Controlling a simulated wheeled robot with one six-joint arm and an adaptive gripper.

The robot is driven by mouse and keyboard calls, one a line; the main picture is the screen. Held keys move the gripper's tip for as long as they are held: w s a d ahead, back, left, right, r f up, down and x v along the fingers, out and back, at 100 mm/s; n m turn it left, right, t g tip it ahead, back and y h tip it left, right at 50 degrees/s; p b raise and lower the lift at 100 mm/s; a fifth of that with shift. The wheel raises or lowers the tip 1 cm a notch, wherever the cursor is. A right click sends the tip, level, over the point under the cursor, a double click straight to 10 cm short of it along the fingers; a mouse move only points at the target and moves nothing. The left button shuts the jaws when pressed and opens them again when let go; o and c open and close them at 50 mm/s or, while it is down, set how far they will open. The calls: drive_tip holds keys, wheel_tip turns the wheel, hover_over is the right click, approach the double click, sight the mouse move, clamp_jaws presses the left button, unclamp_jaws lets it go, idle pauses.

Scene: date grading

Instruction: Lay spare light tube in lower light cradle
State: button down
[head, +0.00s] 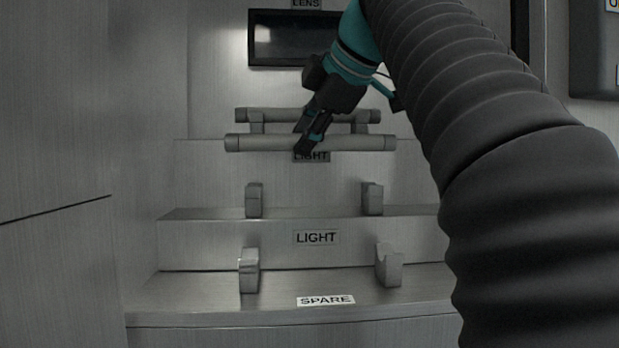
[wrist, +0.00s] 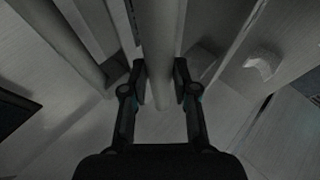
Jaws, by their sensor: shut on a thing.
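My gripper (head: 308,141) is shut on a grey light tube (head: 362,142) near its middle. In the head view the tube is roughly level, in front of the upper light cradle. In the wrist view the tube (wrist: 162,45) runs between the two fingers (wrist: 161,88). The lower light cradle, two grey hooks (head: 254,200) and (head: 372,199) on the middle step, is empty and appears below the tube. A second tube (head: 278,115) lies on the upper cradle behind; it also seems to show at left in the wrist view (wrist: 65,40).
The spare cradle, hooks (head: 249,271) and (head: 389,266), stands empty on the lowest step (head: 190,297) behind the SPARE label (head: 326,300). A dark lens panel (head: 275,40) is on the back wall. A metal wall (head: 60,150) bounds the left side; my ribbed arm covers the right.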

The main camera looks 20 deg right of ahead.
drive_tip(key=shift+f+b, duration=0.8)
drive_tip(key=shift+f, duration=2.6)
drive_tip(key=c, duration=0.9)
unclamp_jaws()
drive_tip(key=shift+d+r, duration=0.1)
drive_tip(key=p+v, duration=0.1)
drive_tip(key=v, duration=1.1)
drive_tip(key=shift+p, duration=0.3)
